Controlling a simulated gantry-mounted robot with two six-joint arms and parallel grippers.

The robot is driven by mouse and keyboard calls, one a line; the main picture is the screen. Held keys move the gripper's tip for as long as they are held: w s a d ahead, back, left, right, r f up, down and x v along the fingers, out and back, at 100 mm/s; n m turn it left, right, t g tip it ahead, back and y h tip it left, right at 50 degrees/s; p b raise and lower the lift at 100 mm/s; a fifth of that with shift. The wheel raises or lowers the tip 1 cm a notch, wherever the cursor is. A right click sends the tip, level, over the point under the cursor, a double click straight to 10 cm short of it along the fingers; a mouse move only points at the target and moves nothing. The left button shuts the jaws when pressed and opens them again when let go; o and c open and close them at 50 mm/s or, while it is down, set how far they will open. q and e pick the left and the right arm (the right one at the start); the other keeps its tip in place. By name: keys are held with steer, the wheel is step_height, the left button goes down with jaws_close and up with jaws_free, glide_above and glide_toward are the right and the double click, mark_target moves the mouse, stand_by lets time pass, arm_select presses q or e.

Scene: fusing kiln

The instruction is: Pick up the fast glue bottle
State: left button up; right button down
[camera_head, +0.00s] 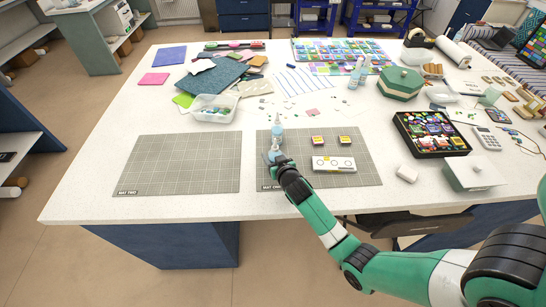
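A small pale blue bottle (277,131) stands upright near the back edge of the right grey cutting mat (360,171). A second pale bottle shape (274,151) shows just in front of it, partly behind my gripper. Labels are too small to read, so I cannot tell which is the fast glue. My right gripper (281,160) reaches in from the lower right and is at this front bottle. The fingers are too small and hidden to show whether they are shut on it. My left gripper is not in view.
A clear container (215,108) stands behind left. The left cutting mat (182,165) is bare. More bottles (357,75) stand farther back.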

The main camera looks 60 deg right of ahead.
mark_target(272, 150)
step_height(272, 150, up, 3)
steer(key=shift+r+p, duration=0.1)
steer(key=shift+p, duration=0.5)
steer(key=s+a+r+p, duration=0.5)
steer(key=s+r, duration=0.4)
steer(key=s, duration=0.4)
steer(key=shift+r, duration=0.15)
